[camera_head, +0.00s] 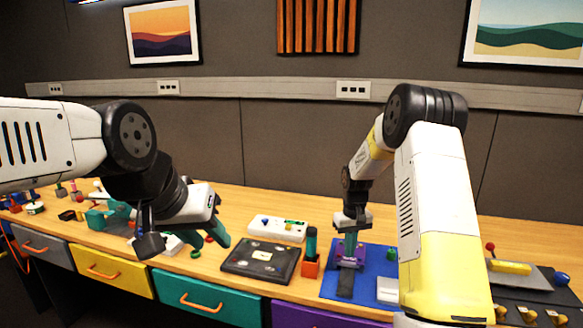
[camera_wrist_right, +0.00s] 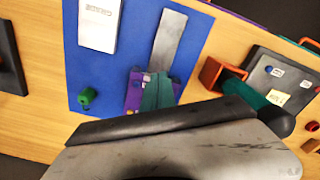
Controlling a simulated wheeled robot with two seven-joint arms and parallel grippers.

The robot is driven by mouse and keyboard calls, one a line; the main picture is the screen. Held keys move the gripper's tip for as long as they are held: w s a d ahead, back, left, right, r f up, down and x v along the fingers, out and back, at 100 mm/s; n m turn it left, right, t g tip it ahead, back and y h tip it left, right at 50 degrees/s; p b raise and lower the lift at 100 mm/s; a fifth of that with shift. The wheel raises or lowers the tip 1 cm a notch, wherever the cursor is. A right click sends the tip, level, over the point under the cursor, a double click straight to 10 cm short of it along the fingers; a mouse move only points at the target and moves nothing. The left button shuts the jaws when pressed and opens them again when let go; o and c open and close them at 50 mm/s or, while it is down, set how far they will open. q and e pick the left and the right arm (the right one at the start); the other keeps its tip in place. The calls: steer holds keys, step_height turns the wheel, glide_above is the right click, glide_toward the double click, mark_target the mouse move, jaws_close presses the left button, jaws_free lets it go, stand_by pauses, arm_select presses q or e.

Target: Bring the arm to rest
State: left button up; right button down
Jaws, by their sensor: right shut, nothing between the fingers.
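My right gripper (camera_head: 350,247) points down over the blue mat, its teal fingers together with nothing held. It also shows in the right wrist view (camera_wrist_right: 158,92), in front of a small purple fixture (camera_wrist_right: 133,93) that it partly covers. I cannot tell whether the fingers touch the fixture. My right arm (camera_head: 430,180) is raised and bent above the table. My left gripper (camera_head: 208,238), with teal fingers apart and seemingly empty, hangs near the table's front edge, left of the black panel. No trackball can be made out clearly.
The blue mat (camera_wrist_right: 198,62) holds a grey bar (camera_wrist_right: 168,40), a white box (camera_wrist_right: 100,25) and a green knob (camera_wrist_right: 87,96). An orange holder (camera_head: 310,268) with a teal handle stands beside the black panel (camera_head: 240,266). A grey panel (camera_head: 528,276) lies right.

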steer(key=shift+r, duration=0.3)
steer(key=s+a+r+m+t+y, duration=0.1)
steer(key=s+r, duration=0.5)
steer(key=r, duration=0.4)
steer(key=s+a+r+t, duration=0.1)
steer(key=s+r+t, duration=0.1)
steer(key=s+r, duration=0.5)
steer(key=s+r+t, duration=0.1)
steer(key=s+r, duration=0.1)
steer(key=s, duration=0.4)
steer(key=s+a+r+t, duration=0.1)
steer(key=s+r, duration=0.2)
steer(key=s, duration=0.3)
steer(key=s+a+r+m+t+y, duration=0.1)
steer(key=s+r, duration=0.2)
steer(key=s, duration=0.3)
steer(key=shift+r, duration=0.25)
